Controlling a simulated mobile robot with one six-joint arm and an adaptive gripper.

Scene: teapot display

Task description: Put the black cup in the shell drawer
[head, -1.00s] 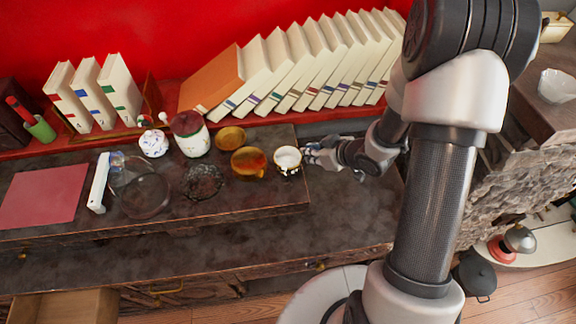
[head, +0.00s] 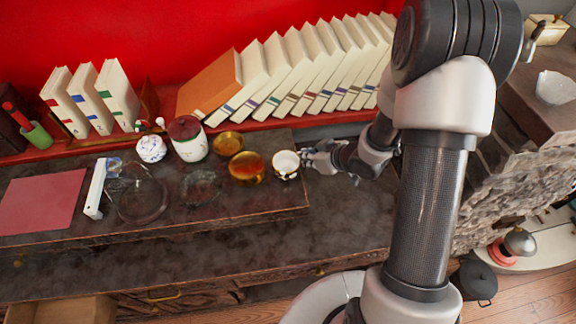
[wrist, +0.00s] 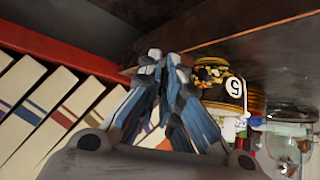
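The black cup (head: 286,165) stands upright at the right end of the raised wooden shelf, its white inside showing in the head view. In the wrist view the cup (wrist: 222,84) shows a black and gold pattern and a "5" on a white disc, just right of my fingertips. My gripper (head: 306,156) is close beside the cup's right side. In the wrist view the fingertips of my gripper (wrist: 166,56) are together, with nothing seen between them. A drawer (head: 75,309) stands open at the lower left; I cannot tell whether it is the shell drawer.
An amber cup (head: 247,167), a gold bowl (head: 228,143), a dark-lidded jar (head: 188,140) and glass dishes stand left of the cup. A row of leaning books (head: 290,70) is behind. The lower counter (head: 200,258) in front is bare.

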